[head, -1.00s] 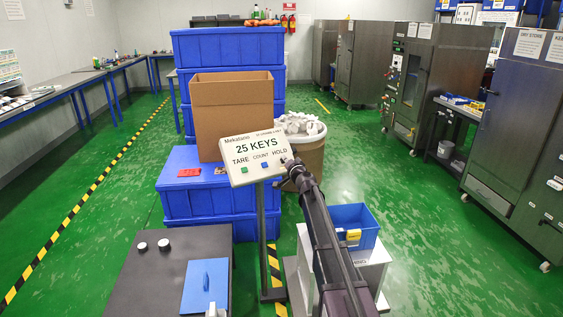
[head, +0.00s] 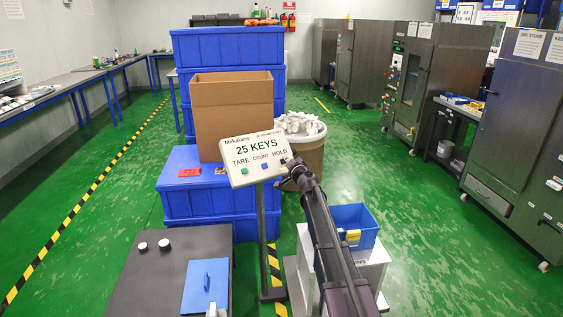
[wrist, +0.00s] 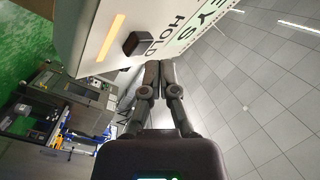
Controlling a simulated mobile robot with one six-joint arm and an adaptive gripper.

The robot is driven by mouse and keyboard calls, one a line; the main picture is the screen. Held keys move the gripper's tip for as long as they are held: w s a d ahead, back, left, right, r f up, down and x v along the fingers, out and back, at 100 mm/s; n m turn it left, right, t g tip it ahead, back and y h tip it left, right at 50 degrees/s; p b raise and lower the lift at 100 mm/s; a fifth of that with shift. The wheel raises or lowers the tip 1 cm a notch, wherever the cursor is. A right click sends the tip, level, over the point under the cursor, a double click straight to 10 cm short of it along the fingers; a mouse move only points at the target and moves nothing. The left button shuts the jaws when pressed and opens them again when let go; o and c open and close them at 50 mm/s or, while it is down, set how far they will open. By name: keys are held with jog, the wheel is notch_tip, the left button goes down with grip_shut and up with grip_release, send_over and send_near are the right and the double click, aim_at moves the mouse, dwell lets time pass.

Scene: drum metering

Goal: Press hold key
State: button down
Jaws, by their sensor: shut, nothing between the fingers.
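The white indicator panel (head: 255,157) stands on a post in the middle of the head view. It reads "25 KEYS" with the labels TARE, COUNT and HOLD. A green key (head: 244,171) sits under TARE and a blue key (head: 265,166) under COUNT. The hold key is hidden behind my arm in the head view; in the wrist view a dark square key (wrist: 136,42) shows beside the word HOLD. My gripper (wrist: 152,66) is shut and empty, its fingertips close to the panel face near that key. I cannot tell whether they touch the panel.
Stacked blue crates (head: 208,205) and an open cardboard box (head: 233,105) stand behind the panel. A drum of white pieces (head: 301,126) is behind it to the right. A blue bin (head: 354,224) sits at lower right, a dark bench top (head: 160,262) at lower left.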

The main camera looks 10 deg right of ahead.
jog(key=shift+s+r, duration=0.1)
jog(key=shift+s+d+r+p, duration=0.3)
jog(key=shift+s+r+p, duration=0.5)
jog(key=shift+r+p, duration=0.1)
jog(key=shift+s+d+r+p, duration=0.3)
jog(key=shift+s+r+p, duration=0.5)
jog(key=shift+p, duration=0.1)
